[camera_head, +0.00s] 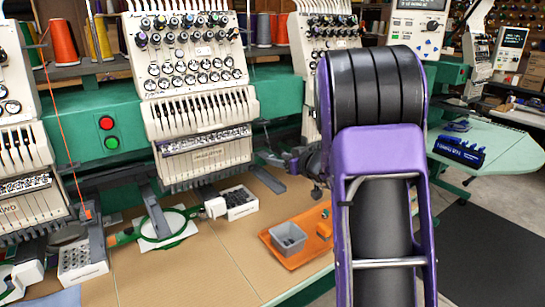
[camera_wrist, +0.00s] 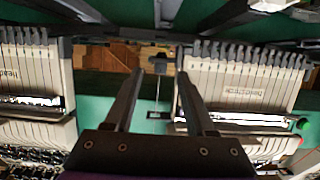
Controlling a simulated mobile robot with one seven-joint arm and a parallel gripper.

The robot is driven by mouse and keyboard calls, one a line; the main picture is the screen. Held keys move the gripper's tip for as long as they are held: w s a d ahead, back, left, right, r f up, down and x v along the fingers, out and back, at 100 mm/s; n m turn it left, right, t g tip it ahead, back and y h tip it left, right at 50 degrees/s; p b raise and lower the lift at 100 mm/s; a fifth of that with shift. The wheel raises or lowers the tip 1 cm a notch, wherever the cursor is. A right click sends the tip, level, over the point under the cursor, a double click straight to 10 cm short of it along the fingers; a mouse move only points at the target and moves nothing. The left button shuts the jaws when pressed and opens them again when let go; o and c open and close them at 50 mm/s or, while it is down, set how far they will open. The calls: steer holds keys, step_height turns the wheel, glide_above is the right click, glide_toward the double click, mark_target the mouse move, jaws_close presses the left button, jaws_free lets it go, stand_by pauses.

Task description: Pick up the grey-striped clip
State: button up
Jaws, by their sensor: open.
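I cannot make out a grey-striped clip in either view. An orange tray (camera_head: 273,257) lies on the tan table, with a grey bin (camera_head: 288,239) on it. Small dark items sit in the bin, too small to tell apart. An orange block (camera_head: 324,230) and a tiny teal piece (camera_head: 325,213) are at the tray's right end. My gripper (camera_wrist: 160,74) is open in the wrist view, with nothing between its two fingers. It points toward the embroidery machines, which appear upside down there. In the head view my arm hides part of the scene right of the tray.
Embroidery machine heads (camera_head: 190,85) stand along a green beam (camera_head: 75,145) behind the table. White perforated boxes (camera_head: 84,262) and a green hoop (camera_head: 165,228) lie at the left. The tan table (camera_head: 190,280) is clear at front.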

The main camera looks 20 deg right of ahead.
steer(key=shift+x, duration=1)
jaws_close()
